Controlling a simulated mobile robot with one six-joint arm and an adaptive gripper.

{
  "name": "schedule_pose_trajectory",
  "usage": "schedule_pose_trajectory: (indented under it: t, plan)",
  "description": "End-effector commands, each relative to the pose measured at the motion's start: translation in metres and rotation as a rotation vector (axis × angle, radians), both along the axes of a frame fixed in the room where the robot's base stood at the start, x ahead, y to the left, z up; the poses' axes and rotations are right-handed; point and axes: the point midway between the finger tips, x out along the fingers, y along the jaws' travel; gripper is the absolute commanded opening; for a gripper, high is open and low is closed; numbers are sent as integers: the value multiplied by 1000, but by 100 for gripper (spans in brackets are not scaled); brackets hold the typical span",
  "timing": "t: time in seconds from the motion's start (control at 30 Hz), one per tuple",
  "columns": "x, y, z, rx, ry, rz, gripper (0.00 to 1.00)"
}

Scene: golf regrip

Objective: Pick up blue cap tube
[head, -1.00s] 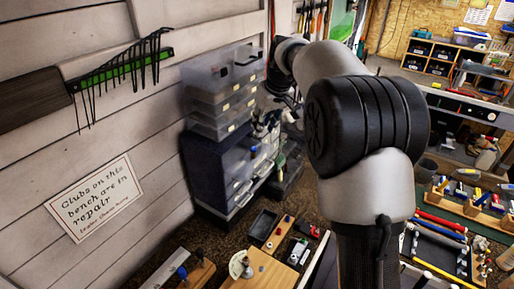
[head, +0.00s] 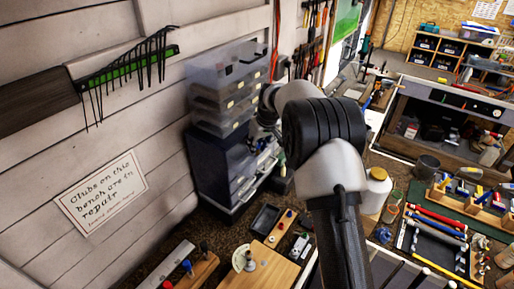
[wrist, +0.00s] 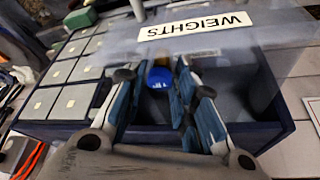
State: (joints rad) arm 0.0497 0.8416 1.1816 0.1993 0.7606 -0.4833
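The blue cap tube (wrist: 160,77) shows in the wrist view as a bright blue cap with a white mark; its body below the cap is mostly hidden.
The WEIGHTS label (wrist: 195,26) is upside down in the wrist view. Grey lidded compartments (wrist: 68,100) lie left of the bin. In the head view, clear drawers (head: 228,95) stand against the wall, and a wooden board (head: 262,270) lies on the bench.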

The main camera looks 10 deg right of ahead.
Motion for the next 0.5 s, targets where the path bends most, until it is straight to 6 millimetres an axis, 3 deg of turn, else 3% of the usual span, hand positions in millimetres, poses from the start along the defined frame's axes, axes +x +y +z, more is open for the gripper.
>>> schedule_pose_trajectory:
  t: [0.27,0.5]
  plan:
    - [2,0,-3,0,-2,0,26]
    - [2,0,-3,-1,-1,0,10]
